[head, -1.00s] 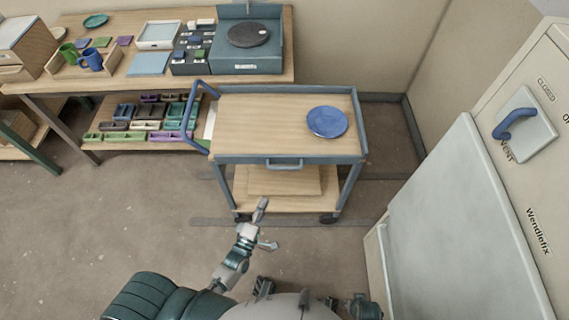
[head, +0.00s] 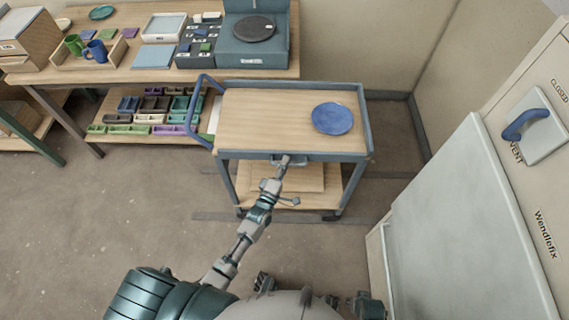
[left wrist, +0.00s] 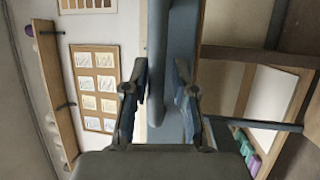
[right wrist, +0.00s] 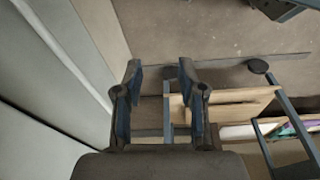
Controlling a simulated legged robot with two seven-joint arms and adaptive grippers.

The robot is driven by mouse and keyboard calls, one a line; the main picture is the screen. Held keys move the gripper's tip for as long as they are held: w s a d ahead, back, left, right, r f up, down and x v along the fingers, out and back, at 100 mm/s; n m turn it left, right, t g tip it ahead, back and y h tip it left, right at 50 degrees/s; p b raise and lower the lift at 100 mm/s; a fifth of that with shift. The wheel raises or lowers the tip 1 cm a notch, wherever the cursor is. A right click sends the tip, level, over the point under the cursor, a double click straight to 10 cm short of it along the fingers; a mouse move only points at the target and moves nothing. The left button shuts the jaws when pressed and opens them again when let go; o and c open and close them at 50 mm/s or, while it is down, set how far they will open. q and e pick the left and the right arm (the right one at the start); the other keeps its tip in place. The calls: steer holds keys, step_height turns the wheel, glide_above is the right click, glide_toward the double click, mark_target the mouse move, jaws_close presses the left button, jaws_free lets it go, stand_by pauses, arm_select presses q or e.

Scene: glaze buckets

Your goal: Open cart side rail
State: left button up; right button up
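The cart (head: 240,120) has a wooden top edged by a blue-grey rail. Its near side rail (head: 345,157) is upright along the front edge, with a small bar handle at its middle, partly hidden by my gripper. My left gripper (head: 287,160) is at that handle. In the left wrist view, the left gripper (left wrist: 158,75) has its fingers apart, with the blue-grey handle bar (left wrist: 157,60) between them, nearer the left finger. Contact cannot be told. My right gripper (right wrist: 160,72) is open and empty, pointing toward the floor and the cart's lower part.
A blue plate (head: 332,118) lies on the cart top. A blue push handle (head: 197,100) rises at the cart's left end. A workbench (head: 110,70) with mugs and trays stands behind left. A cabinet (head: 545,180) stands to the right. Floor left of the cart is clear.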

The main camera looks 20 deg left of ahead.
arm_select(q)
steer(key=shift+d, duration=0.15)
steer(key=shift+c, duration=0.3)
steer(key=shift+d, duration=0.2)
steer(key=c, duration=0.4)
steer(key=shift+d, duration=0.15)
jaws_close()
arm_select(e)
steer(key=shift+s+d+f, duration=0.1)
steer(key=shift+d+f, duration=0.1)
steer(key=shift+d, duration=0.25)
steer(key=shift+a, duration=0.1)
